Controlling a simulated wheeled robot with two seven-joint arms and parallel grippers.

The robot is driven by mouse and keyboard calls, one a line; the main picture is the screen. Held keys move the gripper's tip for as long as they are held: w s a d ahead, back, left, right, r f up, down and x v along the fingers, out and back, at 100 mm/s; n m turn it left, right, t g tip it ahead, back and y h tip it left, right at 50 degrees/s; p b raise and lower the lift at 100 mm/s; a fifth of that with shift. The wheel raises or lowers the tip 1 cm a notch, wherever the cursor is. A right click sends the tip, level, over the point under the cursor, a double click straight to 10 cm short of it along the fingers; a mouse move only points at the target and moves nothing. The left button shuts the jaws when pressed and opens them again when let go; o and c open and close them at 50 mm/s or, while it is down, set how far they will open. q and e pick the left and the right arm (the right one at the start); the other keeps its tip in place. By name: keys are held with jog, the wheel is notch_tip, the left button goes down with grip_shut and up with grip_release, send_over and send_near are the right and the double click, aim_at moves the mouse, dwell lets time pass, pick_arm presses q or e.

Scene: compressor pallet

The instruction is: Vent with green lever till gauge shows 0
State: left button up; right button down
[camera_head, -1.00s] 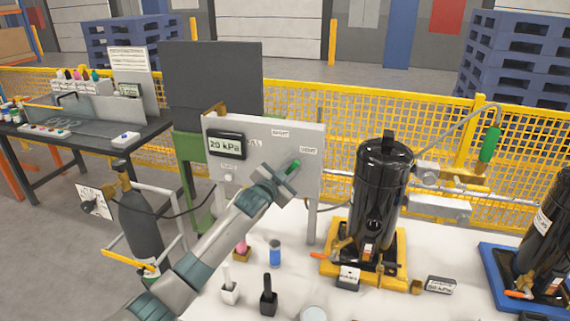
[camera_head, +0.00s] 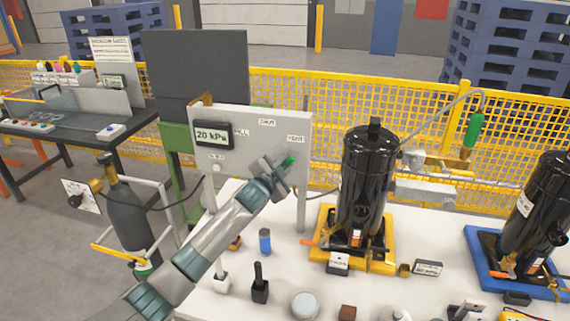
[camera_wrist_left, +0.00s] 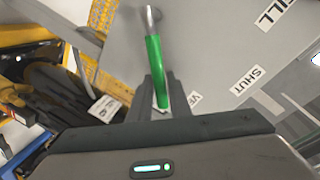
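The grey panel (camera_head: 240,160) stands at the back of the white table. Its gauge (camera_head: 212,134) reads 20 kPa. The green lever (camera_head: 289,160) sits at the panel's right side, below the VENT label (camera_head: 296,139). My left gripper (camera_head: 276,176) is at the lever, which partly hides behind it in the head view. In the left wrist view the green lever (camera_wrist_left: 154,68) lies between the dark fingers (camera_wrist_left: 160,98), which look closed around its lower part; its metal end points away. The SHUT label (camera_wrist_left: 247,81) shows beside it. My right gripper is out of view.
A black compressor (camera_head: 367,185) stands on a yellow base right of the panel. Another (camera_head: 535,215) stands on a blue base (camera_head: 478,245) farther right. A dark gas cylinder (camera_head: 132,215) is at the left. Small items, including a blue can (camera_head: 265,241), lie on the table front.

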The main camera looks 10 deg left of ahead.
pick_arm(q)
jog(key=shift+o, duration=1.2)
jog(key=shift+s, duration=0.15)
jog(key=b+v, duration=0.4)
jog(key=v, duration=1.3)
jog(key=shift+f, duration=0.1)
